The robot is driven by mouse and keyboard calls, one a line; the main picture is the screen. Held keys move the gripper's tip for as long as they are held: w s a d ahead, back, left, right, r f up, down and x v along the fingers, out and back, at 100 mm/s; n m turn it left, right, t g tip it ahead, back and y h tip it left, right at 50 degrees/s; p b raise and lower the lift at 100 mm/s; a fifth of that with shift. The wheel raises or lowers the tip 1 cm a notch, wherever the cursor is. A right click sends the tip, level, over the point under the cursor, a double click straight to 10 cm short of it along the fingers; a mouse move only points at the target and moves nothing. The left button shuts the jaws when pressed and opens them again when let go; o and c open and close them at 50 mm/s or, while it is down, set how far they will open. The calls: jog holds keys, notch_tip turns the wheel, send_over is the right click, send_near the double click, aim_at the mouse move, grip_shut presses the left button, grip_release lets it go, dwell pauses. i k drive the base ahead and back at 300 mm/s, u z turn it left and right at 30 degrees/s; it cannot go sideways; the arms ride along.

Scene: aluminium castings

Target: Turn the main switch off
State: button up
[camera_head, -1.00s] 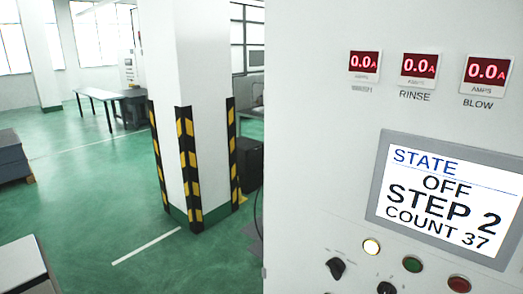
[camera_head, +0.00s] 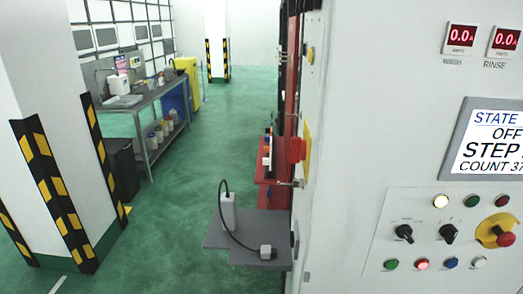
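A red switch handle (camera_head: 296,150) on a yellow plate (camera_head: 307,146) stands out from the left side of the white machine cabinet (camera_head: 370,110); it looks like the main switch. I see it nearly edge-on, so its exact position cannot be told. The cabinet's screen (camera_head: 492,142) shows STATE OFF, partly cut off by the right edge. The front panel has two black rotary knobs, left (camera_head: 404,233) and right (camera_head: 449,233), and a red emergency-stop button (camera_head: 497,236) on a yellow base. My gripper is not in view.
A grey shelf (camera_head: 235,240) with a corded grey device (camera_head: 228,212) juts out below the switch. A red ledge (camera_head: 268,172) sits just above it. A striped pillar (camera_head: 50,130) and a bench (camera_head: 150,100) stand left. Green floor (camera_head: 180,215) lies open between.

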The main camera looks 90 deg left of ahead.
aim_at(299, 146)
jog(key=u, duration=3.15)
jog(key=k, duration=0.6)
jog(key=u, duration=1.35)
jog(key=i, duration=1.05)
jog(key=z, duration=0.35)
